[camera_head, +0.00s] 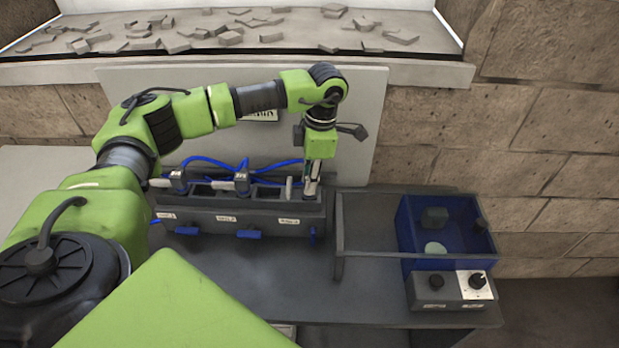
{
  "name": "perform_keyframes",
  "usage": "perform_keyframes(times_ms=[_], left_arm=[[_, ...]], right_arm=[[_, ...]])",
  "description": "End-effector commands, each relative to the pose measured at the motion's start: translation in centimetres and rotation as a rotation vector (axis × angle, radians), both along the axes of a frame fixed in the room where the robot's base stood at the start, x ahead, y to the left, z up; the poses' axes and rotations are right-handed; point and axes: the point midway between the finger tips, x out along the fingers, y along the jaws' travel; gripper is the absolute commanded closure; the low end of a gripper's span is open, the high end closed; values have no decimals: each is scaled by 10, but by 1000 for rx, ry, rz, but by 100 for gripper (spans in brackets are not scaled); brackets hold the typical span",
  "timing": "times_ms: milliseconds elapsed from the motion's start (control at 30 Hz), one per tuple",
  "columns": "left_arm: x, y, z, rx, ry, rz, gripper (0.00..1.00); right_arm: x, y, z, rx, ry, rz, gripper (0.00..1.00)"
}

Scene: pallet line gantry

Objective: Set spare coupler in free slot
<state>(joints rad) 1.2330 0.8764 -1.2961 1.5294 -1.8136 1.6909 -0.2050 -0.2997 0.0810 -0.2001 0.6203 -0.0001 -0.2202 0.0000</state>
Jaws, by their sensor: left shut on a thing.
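My left gripper (312,188) points down over the right end of the dark slotted rack (240,222). It is shut on a dark thing low between its fingers, mostly hidden; it seems to be the spare coupler. I cannot tell whether that thing is seated in the right slot or just above it. A coupler (178,181) with a blue hose sits in the left slot. Another coupler (242,182) with a blue hose sits in the middle slot. A small grey upright piece (290,189) stands left of my fingers. My right gripper is not in view.
A blue bin (450,210) holding a dark piece and a pale round piece stands right of the rack, behind a dark rail (368,254). A control box (450,291) with two knobs is in front of it. The bench in front of the rack is clear.

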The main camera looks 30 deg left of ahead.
Motion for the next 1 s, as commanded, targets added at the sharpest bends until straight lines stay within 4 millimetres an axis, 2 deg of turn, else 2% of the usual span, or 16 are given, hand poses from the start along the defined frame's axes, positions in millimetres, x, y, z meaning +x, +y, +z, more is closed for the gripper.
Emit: perform_keyframes(times_ms=[33, 67, 100, 500, 567, 1000], left_arm=[[0, 0, -1, 0, 0, 0, 72], [0, 0, -1, 0, 0, 0, 64], [0, 0, -1, 1, 1, 0, 63], [0, 0, 5, 0, 0, 0, 63], [1, -1, 9, -1, -2, 0, 63], [9, -10, 97, -1, -3, -1, 63]], right_arm=[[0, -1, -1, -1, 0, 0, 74], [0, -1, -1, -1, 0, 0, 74], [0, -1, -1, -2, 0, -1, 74], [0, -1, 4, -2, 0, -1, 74], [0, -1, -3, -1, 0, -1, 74], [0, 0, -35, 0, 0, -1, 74]])
